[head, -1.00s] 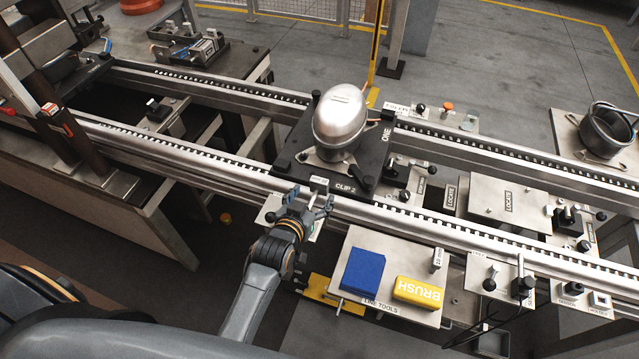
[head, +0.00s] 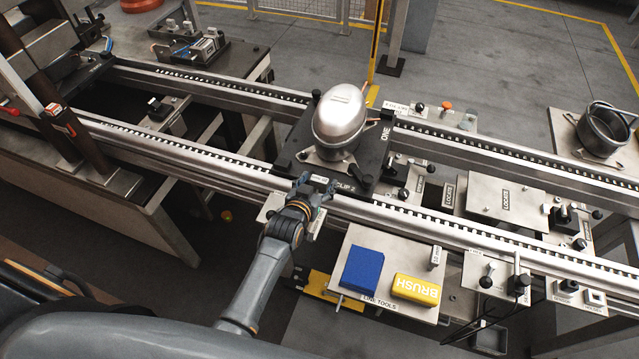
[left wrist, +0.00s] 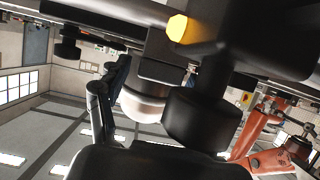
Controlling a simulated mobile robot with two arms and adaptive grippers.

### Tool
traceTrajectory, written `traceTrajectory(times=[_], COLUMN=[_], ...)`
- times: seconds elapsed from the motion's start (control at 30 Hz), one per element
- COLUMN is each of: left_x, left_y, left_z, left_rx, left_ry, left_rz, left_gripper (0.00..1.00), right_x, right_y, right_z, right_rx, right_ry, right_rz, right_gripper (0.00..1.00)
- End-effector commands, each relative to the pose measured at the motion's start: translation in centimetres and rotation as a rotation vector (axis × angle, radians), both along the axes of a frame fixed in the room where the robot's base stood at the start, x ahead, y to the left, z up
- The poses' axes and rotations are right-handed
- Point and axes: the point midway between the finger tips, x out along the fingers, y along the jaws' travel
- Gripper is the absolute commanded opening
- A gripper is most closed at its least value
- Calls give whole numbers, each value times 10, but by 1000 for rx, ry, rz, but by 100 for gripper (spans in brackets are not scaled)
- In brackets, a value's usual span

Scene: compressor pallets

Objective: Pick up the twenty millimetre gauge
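A small grey upright block with a "mm" label, which looks like the gauge (head: 436,257), stands at the back right corner of the line tools tray (head: 385,244) in the head view. Its number is too small to read surely. My left gripper (head: 316,186) is at the front rail beside the clip plate, left of the tray and well apart from the block. Its fingers are spread, with nothing clearly between them. The left wrist view shows large dark parts close up, and I cannot make out the block there. My right gripper is not in view.
A silver compressor (head: 340,118) stands on a black pallet (head: 292,160) across the rails. The front rail (head: 440,222) runs behind the tray. Small fixtures (head: 518,284) with knobs stand to the right.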

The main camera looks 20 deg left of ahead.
Motion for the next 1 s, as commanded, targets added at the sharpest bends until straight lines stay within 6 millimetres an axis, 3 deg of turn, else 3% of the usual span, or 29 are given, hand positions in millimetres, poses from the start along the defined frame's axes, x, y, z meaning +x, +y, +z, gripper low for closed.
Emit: traceTrajectory(times=[0.03, 0.2, 0.3, 0.67, 0.87, 1.0], left_x=[0, 0, 1, 1, 1, -15], left_y=[0, 0, 0, 0, 0, 3], left_z=[0, 0, 2, 8, 32, 51], left_rx=[0, 0, 0, 0, 0, 0], left_ry=[0, 0, -5, -8, -11, -7], left_rz=[0, 0, 0, 0, 0, 1], left_gripper=[49, 14, 0, 0, 0, 0], right_x=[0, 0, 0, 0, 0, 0], right_y=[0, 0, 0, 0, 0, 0], right_z=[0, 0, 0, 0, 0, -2], right_rx=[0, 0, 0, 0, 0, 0], right_ry=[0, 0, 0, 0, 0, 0], right_rz=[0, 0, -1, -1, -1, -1], right_gripper=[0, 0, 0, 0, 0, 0])
